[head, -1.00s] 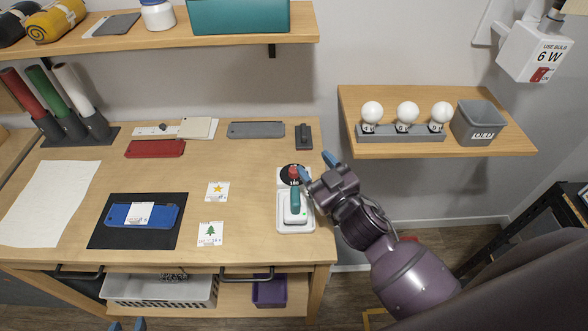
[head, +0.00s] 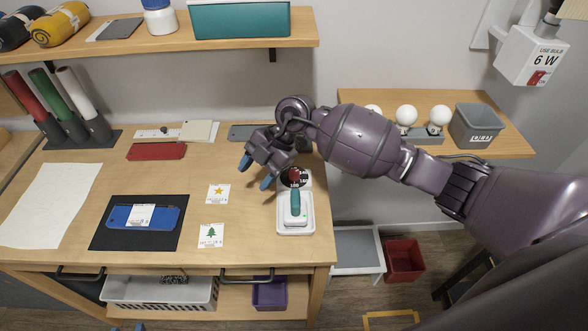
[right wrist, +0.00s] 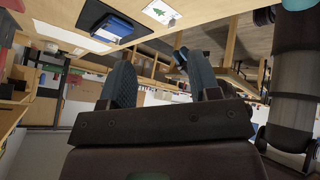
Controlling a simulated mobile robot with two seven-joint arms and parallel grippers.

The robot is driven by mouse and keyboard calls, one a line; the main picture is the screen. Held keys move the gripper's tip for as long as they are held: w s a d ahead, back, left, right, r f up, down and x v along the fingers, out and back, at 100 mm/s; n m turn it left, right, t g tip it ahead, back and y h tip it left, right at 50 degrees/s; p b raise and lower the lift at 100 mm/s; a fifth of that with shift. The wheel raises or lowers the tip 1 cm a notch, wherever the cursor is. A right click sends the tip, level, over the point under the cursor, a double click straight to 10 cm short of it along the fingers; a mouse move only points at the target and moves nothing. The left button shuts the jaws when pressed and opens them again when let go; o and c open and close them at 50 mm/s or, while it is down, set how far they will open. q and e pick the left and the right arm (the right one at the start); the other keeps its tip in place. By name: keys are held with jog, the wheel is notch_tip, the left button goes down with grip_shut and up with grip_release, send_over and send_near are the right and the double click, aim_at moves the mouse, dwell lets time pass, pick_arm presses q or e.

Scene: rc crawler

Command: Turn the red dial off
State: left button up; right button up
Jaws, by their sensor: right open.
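The red dial (head: 294,176) sits on a round black scale with white markings, at the back of a white unit (head: 297,228) on the right end of the workbench. A teal-handled tool (head: 295,202) rests on the unit, just in front of the dial. My right gripper (head: 256,171) is open and empty, left of the dial and apart from it, with its blue fingertips pointing down and left. The right wrist view shows its two fingers (right wrist: 159,82) spread with nothing between them. Only the blue tips of my left gripper (head: 128,326) show at the bottom edge, spread apart.
A blue case (head: 143,217) lies on a black mat, with star (head: 218,194) and tree (head: 210,236) cards nearby. A red case (head: 156,151) lies behind. White bulbs (head: 406,116) and a grey bin (head: 476,125) stand on the right shelf, partly behind my arm.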

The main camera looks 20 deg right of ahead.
aim_at(294, 171)
jog(key=w+d+r+m+h, duration=0.25)
jog(key=w+d+h, duration=0.35)
jog(key=d+h, duration=0.3)
jog(key=shift+t+y, duration=0.3)
jog(key=shift+y, duration=0.4)
jog(key=f, duration=0.3)
jog(key=d+f, duration=0.1)
jog(key=f, duration=0.3)
jog(key=f+p, duration=0.1)
jog(key=f, duration=0.3)
jog(key=shift+s+d, duration=0.15)
jog(key=shift+s, duration=0.25)
jog(key=shift+c, duration=0.5)
jog(key=c, duration=0.8)
jog(key=shift+c, duration=0.2)
